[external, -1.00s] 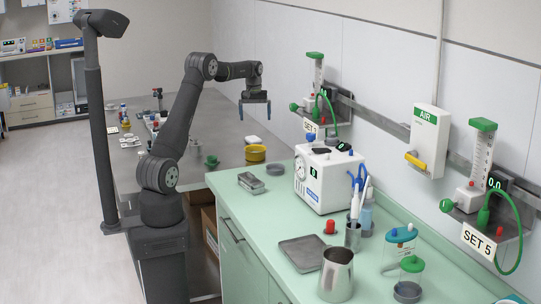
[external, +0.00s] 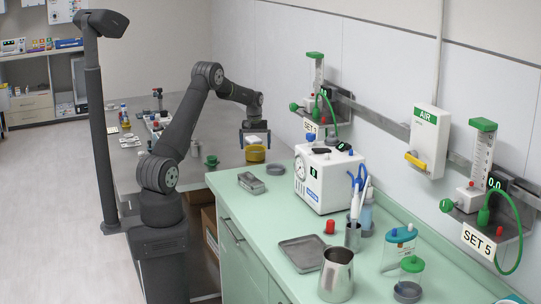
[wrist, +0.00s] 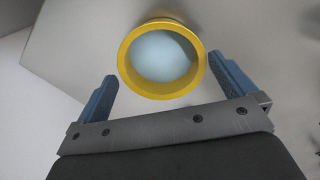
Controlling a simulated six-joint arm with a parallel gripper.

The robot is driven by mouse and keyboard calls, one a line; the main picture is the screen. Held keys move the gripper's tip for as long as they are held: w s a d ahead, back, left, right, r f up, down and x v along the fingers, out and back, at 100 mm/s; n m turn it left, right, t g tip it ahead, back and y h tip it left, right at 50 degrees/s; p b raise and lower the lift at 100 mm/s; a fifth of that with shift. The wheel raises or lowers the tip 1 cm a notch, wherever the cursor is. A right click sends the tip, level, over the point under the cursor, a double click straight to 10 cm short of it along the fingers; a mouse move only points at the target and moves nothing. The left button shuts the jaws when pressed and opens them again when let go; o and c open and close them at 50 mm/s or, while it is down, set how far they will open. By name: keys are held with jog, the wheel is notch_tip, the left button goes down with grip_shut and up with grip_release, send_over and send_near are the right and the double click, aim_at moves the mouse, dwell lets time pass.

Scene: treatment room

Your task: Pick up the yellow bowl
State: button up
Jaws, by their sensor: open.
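The yellow bowl (external: 255,154) stands on the grey table, close to the end of the green counter. In the wrist view the bowl (wrist: 123,62) shows its yellow rim and a pale blue inside. My gripper (external: 255,143) is above the bowl with its blue fingers pointing down. In the wrist view the open fingers of my gripper (wrist: 166,88) lie to the left and right of the bowl's near part, with nothing between them gripped. Whether the fingertips reach down to the rim's height is hard to tell.
A white object (external: 252,139) lies just behind the bowl on the grey table (external: 222,118). A green cup (external: 211,161) stands to the left. The green counter (external: 255,222) holds a metal box (external: 251,183) and a white machine (external: 327,182) to the right.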

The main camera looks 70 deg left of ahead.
aim_at(256, 151)
notch_tip(256, 151, down, 4)
jog(key=shift+a+f, duration=0.1)
jog(key=shift+a, duration=0.05)
jog(key=c, duration=0.7)
jog(key=shift+w, duration=0.1)
